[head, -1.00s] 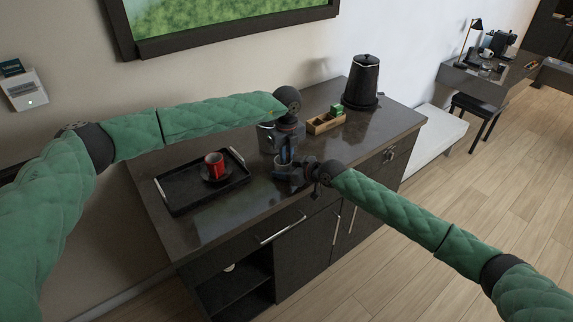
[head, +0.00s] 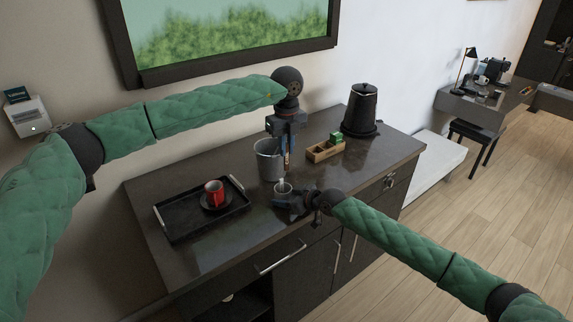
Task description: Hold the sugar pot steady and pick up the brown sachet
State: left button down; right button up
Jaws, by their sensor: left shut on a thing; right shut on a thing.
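The sugar pot (head: 283,187) is a small grey cup standing upright on the dark counter. My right gripper (head: 284,197) is at its near side and shut on it, coming in from the right. My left gripper (head: 286,166) points down just above the pot. It is shut on a thin brownish strip, which I take to be the brown sachet (head: 288,170); it is small and mostly hidden by the fingers. I cannot tell whether the sachet's lower end is clear of the pot's rim.
A grey bucket (head: 267,165) stands close behind the pot. A wooden box (head: 318,155) with green packets and a black kettle (head: 362,112) stand to the right. The counter's front strip (head: 235,235) is clear.

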pick_arm(q)
jog(key=shift+r, duration=2.1)
pick_arm(e)
jog(key=o, duration=1.1)
